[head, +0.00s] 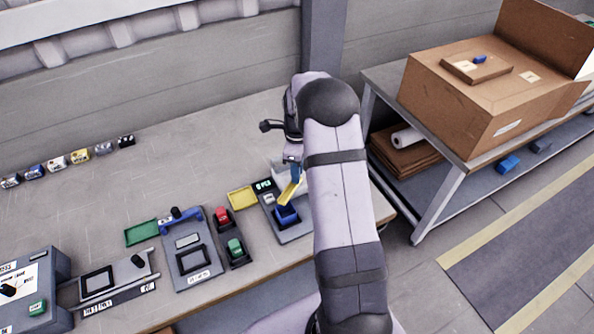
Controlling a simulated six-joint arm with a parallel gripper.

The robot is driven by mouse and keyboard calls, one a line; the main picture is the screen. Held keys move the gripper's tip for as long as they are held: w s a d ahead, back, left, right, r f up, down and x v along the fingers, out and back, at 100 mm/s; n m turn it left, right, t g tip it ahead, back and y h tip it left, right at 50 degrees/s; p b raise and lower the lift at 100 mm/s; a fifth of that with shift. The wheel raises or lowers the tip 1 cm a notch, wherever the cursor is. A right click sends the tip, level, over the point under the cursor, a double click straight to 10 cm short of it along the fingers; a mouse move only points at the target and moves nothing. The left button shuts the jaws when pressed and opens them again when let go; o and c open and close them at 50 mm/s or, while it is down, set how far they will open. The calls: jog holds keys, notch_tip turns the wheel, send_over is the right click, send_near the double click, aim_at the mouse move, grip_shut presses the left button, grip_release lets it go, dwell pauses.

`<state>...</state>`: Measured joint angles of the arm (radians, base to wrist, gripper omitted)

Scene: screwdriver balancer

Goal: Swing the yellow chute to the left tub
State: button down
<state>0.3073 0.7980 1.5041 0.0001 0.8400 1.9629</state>
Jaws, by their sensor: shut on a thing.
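The yellow chute (289,193) is a small tilted piece at the counting station, right of the table's middle. A blue tub (287,217) sits just below its lower end. My gripper (294,166) is directly above the chute and appears shut on its upper end, where a narrow blue part shows. The fingertips are small and partly hidden by my wrist. I cannot make out a second tub beside the blue one; my arm covers the area to the right.
A "0 PCS" display (264,185) stands beside the chute. A yellow tray (242,199), red and green switches (235,247), a grey fixture (192,262) and a green tray (141,233) lie to the left. A bench with a cardboard box (480,105) stands right.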

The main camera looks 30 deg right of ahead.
jog(key=c, duration=1.6)
grip_release()
jog(key=shift+r, duration=0.15)
jog(key=shift+r+b, duration=1.2)
jog(key=shift+r, duration=2.4)
